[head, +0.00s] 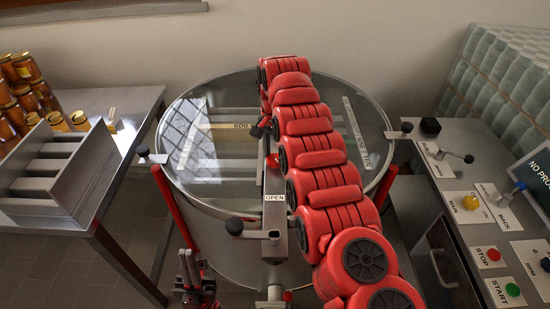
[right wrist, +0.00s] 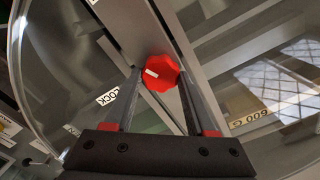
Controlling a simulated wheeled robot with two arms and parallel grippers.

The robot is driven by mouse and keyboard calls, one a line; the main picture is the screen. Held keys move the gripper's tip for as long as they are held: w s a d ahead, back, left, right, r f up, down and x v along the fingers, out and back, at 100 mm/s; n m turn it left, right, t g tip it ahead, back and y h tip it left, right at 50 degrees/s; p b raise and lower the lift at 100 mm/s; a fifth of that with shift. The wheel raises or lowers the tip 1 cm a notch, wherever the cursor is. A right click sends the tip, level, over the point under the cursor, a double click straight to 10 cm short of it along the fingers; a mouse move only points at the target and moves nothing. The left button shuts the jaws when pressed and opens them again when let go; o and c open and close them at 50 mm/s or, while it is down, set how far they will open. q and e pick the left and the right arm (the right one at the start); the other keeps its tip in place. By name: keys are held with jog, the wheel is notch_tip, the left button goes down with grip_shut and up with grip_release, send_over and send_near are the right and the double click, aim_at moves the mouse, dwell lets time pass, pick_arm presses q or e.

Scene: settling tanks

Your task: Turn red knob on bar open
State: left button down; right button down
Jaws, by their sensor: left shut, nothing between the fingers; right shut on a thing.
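The red knob (right wrist: 161,66) sits on a grey metal bar (right wrist: 118,18) across the round glass-topped tank (head: 212,115). A white stripe marks its face. My right gripper (right wrist: 159,74) is shut on the knob, one finger on each side. In the head view, part of the knob (head: 273,161) shows beside my red arm, which hides much of the bar. A LOCK label (right wrist: 107,97) lies left of the knob in the right wrist view. An OPEN label (head: 274,197) is on the bar in the head view. My left gripper (head: 187,254) is shut and empty, low in front of the tank.
A steel table (head: 120,97) with jars (head: 25,68) and a grey rack (head: 60,172) stands left. A control panel (head: 463,172) with coloured buttons and stacked pale jars (head: 500,70) stand right. Black-knobbed clamps (head: 234,226) ring the tank rim.

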jog(key=m, duration=0.5)
jog(key=shift+m, duration=0.3)
dwell(0.4)
jog(key=shift+c, duration=1.1)
grip_release()
